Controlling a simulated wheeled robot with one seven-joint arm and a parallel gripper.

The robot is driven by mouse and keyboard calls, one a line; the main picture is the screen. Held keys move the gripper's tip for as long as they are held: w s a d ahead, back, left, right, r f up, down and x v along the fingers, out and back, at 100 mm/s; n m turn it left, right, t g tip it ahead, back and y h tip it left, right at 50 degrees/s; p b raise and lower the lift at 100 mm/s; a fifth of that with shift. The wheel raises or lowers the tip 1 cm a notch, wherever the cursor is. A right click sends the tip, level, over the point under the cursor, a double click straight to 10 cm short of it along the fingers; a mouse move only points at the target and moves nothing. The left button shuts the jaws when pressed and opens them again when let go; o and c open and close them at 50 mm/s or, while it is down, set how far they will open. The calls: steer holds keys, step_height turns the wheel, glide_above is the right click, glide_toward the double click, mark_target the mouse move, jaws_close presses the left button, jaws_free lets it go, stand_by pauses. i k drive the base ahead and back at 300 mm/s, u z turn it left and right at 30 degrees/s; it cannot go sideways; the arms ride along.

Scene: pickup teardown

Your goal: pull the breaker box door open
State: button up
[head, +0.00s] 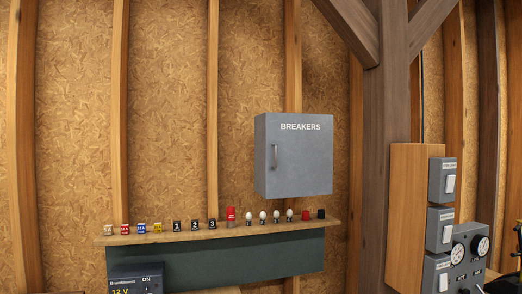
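The breaker box (262,125) is a grey box on the chipboard wall, right of centre in the head view. Its door (305,165) faces me, carries the white word BREAKERS near its top, and looks shut. A slim vertical handle (275,156) sits near the door's left edge. What is inside the box is hidden. My gripper does not show in the head view.
Below the box is a narrow wooden shelf (220,235) with several small blocks and knobs along it. A thick wooden post (384,150) stands to the right. Beyond it are switches (440,228) and gauges (458,252). A 12 V unit (135,276) is lower left.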

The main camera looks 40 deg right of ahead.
mark_target(299, 148)
steer(key=z, duration=0.85)
steer(key=i, duration=0.8)
steer(key=z, duration=1.2)
steer(key=i, duration=0.2)
steer(key=z, duration=0.05)
